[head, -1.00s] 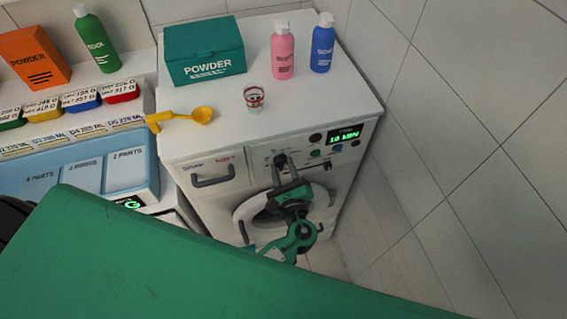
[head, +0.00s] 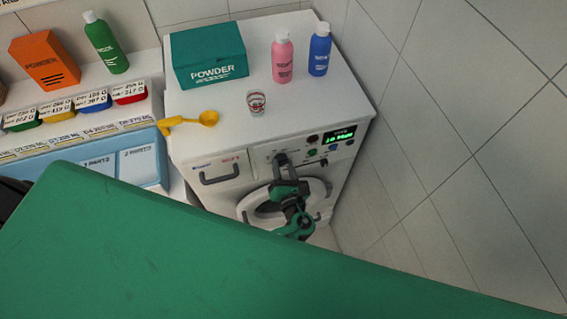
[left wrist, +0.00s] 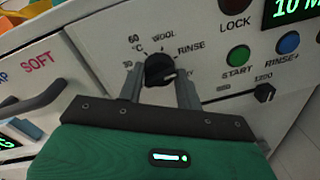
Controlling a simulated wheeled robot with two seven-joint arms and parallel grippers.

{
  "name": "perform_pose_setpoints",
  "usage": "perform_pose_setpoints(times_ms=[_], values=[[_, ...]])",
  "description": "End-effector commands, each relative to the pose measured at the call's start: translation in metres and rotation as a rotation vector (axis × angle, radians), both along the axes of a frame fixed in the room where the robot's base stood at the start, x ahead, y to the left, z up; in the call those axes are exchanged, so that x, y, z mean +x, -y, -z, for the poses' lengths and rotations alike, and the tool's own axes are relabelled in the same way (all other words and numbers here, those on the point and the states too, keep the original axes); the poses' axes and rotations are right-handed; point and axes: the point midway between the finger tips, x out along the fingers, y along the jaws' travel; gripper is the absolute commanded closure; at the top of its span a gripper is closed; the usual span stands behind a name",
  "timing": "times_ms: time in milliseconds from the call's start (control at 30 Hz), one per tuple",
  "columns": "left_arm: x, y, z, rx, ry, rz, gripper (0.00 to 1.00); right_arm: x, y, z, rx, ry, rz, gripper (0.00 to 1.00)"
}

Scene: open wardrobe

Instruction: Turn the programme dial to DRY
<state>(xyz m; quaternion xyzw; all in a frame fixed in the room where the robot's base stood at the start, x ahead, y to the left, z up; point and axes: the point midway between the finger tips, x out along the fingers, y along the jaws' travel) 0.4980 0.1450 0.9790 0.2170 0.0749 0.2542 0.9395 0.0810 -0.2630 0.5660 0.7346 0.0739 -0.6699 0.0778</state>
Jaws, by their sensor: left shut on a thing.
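The programme dial (left wrist: 158,70) is a round black knob on the white washing machine's panel. My left gripper (left wrist: 160,82) is shut on the dial, one finger on each side. In the head view my left gripper (head: 283,163) reaches the panel from below; the dial is mostly hidden there. The washing machine (head: 215,145) stands against the tiled wall. My right gripper is not in view.
The lit display (head: 340,136) is right of the dial, with START (left wrist: 238,55) and other buttons. A drawer handle (head: 221,176) is to the left. A measuring glass (head: 256,103), yellow scoop (head: 208,118), teal powder box (head: 208,55) and two bottles stand on top.

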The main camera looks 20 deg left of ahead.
Motion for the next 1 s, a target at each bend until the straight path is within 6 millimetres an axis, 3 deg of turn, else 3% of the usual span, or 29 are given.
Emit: perform_pose_setpoints(times_ms=[600, 1000], values=[[-0.0013, 0.0003, 0.0026, 0.451, -0.312, 0.001, 0.88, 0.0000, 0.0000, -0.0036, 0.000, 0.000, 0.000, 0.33], [-0.0011, 0.0006, 0.0022, 0.601, -0.413, 0.001, 0.88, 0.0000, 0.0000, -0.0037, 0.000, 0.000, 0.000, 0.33]])
